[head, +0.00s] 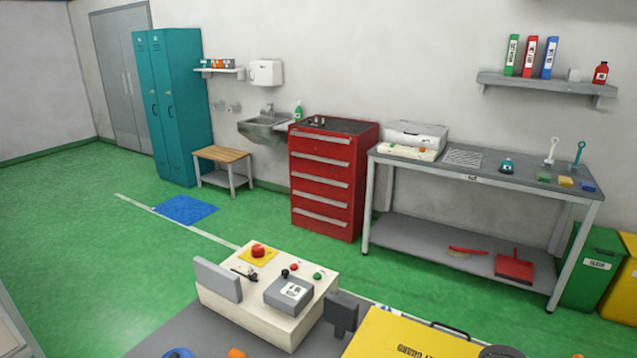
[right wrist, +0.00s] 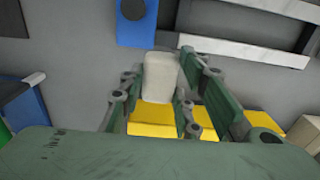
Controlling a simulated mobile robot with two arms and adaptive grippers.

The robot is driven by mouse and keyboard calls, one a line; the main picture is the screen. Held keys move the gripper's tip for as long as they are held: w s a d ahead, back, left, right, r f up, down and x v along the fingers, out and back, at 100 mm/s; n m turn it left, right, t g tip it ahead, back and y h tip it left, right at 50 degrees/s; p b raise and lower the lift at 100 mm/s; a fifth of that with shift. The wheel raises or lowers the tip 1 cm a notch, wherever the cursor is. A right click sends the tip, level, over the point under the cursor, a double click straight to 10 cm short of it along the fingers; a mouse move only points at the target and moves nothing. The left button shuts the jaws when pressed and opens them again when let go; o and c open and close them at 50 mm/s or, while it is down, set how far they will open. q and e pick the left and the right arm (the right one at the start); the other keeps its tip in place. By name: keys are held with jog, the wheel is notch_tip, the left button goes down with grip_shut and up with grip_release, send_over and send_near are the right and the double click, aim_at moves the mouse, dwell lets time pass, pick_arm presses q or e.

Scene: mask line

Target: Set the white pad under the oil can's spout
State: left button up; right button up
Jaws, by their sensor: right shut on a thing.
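A small off-white block (right wrist: 161,78), which looks like the white pad, is between the fingers of my right gripper (right wrist: 162,92) in the right wrist view. The gripper is shut on it. A small teal can (head: 507,167), probably the oil can, stands on the grey workbench (head: 470,178) in the head view. Its spout is too small to make out. Neither gripper shows in the head view, so I cannot tell how far the pad is from the can.
Yellow surfaces (right wrist: 152,118) lie behind the fingers in the right wrist view, with a blue object (right wrist: 28,103) at left. On the bench are a printer-like box (head: 416,135) and small green, yellow and blue blocks (head: 565,182). A cream control console (head: 265,300) stands in front.

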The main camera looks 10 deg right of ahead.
jog(key=w+a+r+n+b, duration=0.3)
jog(key=a+r+n+b, duration=0.1)
jog(key=a+r+n, duration=0.3)
jog(key=shift+w+a+r, duration=0.15)
jog(key=shift+a+r, duration=0.8)
jog(key=shift+r, duration=0.3)
jog(key=shift+w+d+r, duration=0.1)
